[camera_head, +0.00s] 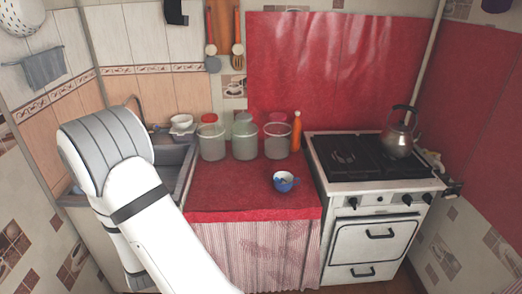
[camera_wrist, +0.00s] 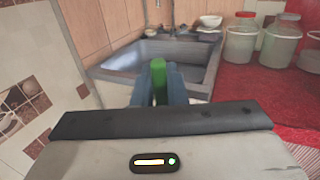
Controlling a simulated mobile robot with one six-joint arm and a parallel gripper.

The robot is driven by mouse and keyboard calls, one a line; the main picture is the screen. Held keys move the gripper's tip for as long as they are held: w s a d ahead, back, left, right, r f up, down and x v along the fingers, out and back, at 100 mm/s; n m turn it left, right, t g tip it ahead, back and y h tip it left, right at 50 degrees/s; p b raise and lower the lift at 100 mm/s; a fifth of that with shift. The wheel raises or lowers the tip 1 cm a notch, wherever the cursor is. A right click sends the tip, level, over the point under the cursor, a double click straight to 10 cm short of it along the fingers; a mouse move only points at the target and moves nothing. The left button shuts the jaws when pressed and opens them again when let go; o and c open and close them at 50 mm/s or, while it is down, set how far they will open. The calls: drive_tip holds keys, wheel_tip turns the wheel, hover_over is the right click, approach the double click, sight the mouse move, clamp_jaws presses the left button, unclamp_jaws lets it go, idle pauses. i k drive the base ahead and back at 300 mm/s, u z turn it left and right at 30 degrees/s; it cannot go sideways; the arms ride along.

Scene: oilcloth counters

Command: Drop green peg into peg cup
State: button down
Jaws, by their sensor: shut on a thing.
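The green peg (camera_wrist: 158,72) is upright between the fingertips of my gripper (camera_wrist: 159,85) in the wrist view. The gripper is shut on it, and the blue fingers hide its lower part. Behind the peg is the sink. In the head view my white arm hides the gripper and the peg. A small blue and white cup (camera_head: 284,182) stands on the red counter (camera_head: 235,194), right of its middle. It looks like the peg cup. My gripper is apart from it, toward the sink side, and the cup is not in the wrist view.
Several glass jars (camera_head: 245,140) and an orange bottle (camera_head: 297,131) stand at the back of the red counter. The sink (camera_head: 172,160) is left of it, the stove (camera_head: 368,160) with a kettle (camera_head: 398,135) right. The counter's front around the cup is clear.

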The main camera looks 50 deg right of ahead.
sight(285, 190)
drive_tip(key=z, duration=1)
drive_tip(key=i, duration=1.05)
drive_tip(key=z, duration=0.1)
